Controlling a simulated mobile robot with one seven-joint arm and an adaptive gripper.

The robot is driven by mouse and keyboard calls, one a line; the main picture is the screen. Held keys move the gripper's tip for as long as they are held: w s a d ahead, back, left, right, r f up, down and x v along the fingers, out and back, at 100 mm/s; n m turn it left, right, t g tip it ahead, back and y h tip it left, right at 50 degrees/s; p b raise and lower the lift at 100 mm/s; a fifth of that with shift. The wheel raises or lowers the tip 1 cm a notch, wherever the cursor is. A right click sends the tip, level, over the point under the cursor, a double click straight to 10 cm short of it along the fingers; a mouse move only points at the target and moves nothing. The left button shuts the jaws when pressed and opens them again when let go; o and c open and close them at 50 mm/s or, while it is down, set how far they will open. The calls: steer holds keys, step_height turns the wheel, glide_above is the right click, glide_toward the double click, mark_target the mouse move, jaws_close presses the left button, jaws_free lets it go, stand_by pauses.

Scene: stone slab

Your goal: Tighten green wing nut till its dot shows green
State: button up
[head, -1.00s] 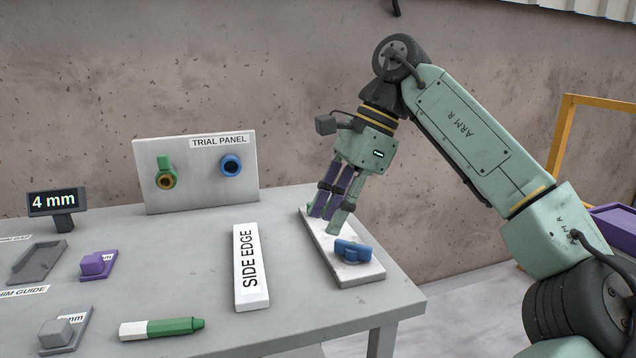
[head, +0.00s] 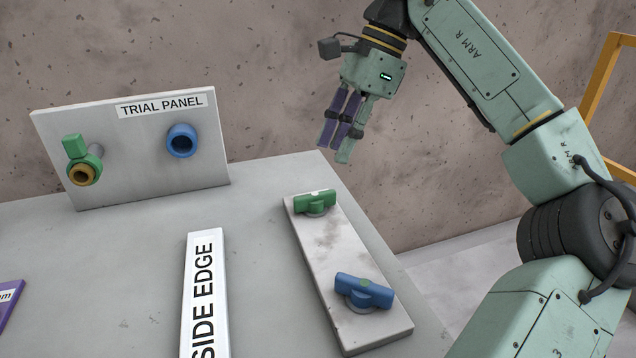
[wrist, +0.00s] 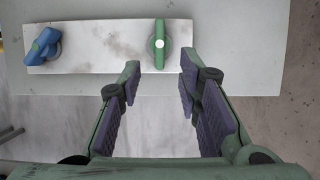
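A green wing nut (head: 315,203) sits at the far end of a pale slab (head: 345,255). A small dot on its top looks white. In the wrist view the green wing nut (wrist: 159,52) shows its white dot, with its wings pointing toward and away from my gripper. My gripper (head: 334,150) is raised above and behind the nut, apart from it. In the wrist view my gripper (wrist: 160,72) is open and empty, and the nut lines up with the gap between the fingertips. A blue wing nut (head: 363,291) with a green dot sits at the slab's near end.
The trial panel (head: 130,185) stands at the back left, with a green fitting with a yellow ring (head: 84,165) and a blue ring (head: 181,141). The "SIDE EDGE" block (head: 203,285) lies left of the slab. The table's right edge runs close beside the slab.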

mark_target(317, 193)
steer(key=x, duration=0.9)
steer(key=shift+a+f+b, duration=0.15)
steer(key=shift+f+b, duration=0.1)
steer(key=shift+b, duration=0.1)
jaws_close()
